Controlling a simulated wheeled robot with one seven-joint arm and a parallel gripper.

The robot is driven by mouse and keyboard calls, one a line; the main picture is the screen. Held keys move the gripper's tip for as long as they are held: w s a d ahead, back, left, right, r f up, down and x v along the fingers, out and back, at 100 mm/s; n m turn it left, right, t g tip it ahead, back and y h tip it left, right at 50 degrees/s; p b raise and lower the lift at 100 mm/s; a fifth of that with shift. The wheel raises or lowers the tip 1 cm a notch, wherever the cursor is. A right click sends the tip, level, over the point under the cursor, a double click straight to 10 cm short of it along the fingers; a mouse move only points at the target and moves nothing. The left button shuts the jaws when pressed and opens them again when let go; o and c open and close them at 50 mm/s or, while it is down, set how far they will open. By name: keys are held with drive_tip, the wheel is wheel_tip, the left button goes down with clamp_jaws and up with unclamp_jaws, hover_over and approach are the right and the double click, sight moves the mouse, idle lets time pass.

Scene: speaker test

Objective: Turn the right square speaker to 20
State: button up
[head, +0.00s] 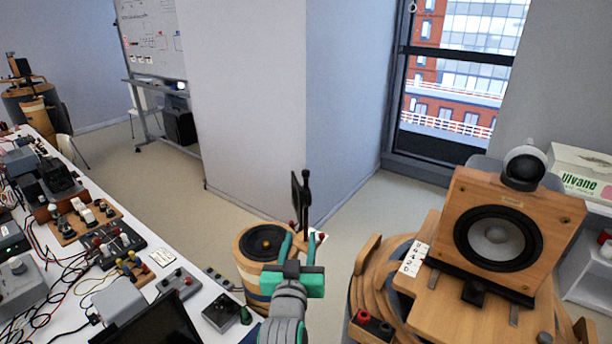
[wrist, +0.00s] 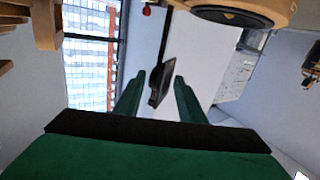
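The square wooden speaker (head: 463,215) with a black-rimmed grey cone stands at the right of the head view. It sits on a wooden board (head: 445,308) over a round, tiered wooden base. A small white card (head: 412,258) with numbers lies at its left; I cannot read them surely. My gripper (head: 300,240), with green fingers, is left of this speaker and apart from it. In the wrist view my gripper (wrist: 158,90) shows two separated fingers, open. A dark flat panel (wrist: 161,82) shows between them, seemingly beyond the tips.
A round wooden speaker (head: 243,242) stands just left of my gripper. The dark panel (head: 297,195) on a thin post rises behind it. A white table (head: 150,262) with instruments and wires fills the left. A dark ball-shaped device (head: 522,168) tops the square speaker. Floor is clear behind.

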drive_tip(key=m, duration=0.1)
approach(305, 173)
drive_tip(key=shift+w+a+f+h, duration=0.15)
drive_tip(key=shift+w+h, duration=0.1)
drive_tip(key=shift+h, duration=0.15)
drive_tip(key=w, duration=0.3)
drive_tip(key=w+d, duration=0.1)
drive_tip(key=w, duration=0.6)
drive_tip(key=shift+w+d, duration=0.25)
drive_tip(key=shift+d, duration=0.05)
drive_tip(key=shift+c, duration=0.6)
clamp_jaws()
